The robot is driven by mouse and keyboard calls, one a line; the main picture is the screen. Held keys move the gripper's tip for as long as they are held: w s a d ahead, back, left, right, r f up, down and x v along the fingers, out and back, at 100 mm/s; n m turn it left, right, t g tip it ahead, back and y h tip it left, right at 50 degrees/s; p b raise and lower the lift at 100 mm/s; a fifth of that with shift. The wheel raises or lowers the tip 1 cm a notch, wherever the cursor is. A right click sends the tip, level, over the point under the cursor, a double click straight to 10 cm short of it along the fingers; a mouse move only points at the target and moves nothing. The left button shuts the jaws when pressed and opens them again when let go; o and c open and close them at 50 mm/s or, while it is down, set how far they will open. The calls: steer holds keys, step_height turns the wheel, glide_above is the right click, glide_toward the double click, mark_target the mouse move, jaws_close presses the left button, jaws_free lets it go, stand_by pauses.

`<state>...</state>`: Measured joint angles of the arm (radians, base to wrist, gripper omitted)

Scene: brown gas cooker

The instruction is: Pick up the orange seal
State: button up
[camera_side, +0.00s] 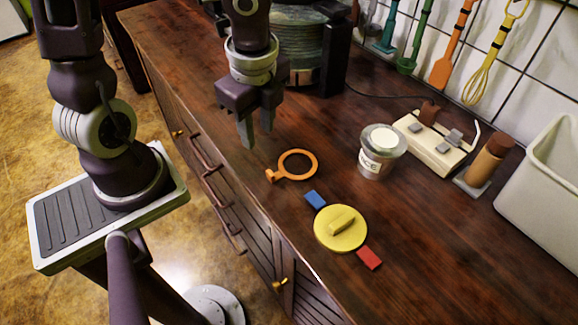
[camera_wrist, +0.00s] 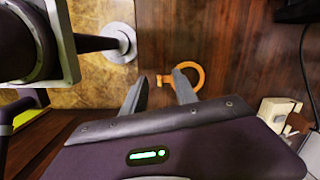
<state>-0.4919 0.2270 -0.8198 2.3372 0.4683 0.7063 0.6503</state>
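The orange seal (camera_side: 314,159) is a flat ring with a small tab on its left side. It lies on the wooden counter near the front edge. In the wrist view the seal (camera_wrist: 202,76) shows just beyond my fingertips, its left part close to the right finger. My gripper (camera_side: 257,140) is above the counter, up and to the left of the seal in the side view. Its two fingers are apart with nothing between them. In the wrist view my gripper (camera_wrist: 160,76) also shows spread fingers.
A jar (camera_side: 375,165) with a pale lid stands right of the seal. A yellow round lid (camera_side: 326,238) and blue (camera_side: 315,199) and red (camera_side: 369,258) blocks lie in front. A cream switch box (camera_side: 425,145), a brown cylinder (camera_side: 488,160) and a white bin (camera_side: 540,205) are at right.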

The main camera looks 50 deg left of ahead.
mark_target(270, 172)
steer(key=d+f+m, duration=0.1)
steer(key=d+f+m+h, duration=0.1)
steer(key=m, duration=0.1)
steer(key=shift+w+d+f+h, duration=0.2)
steer(key=shift+w+f+h, duration=0.1)
steer(key=shift+w+f, duration=0.05)
step_height(270, 172, down, 6)
steer(key=shift+s+d+f, duration=0.1)
steer(key=shift+s, duration=0.05)
jaws_close()
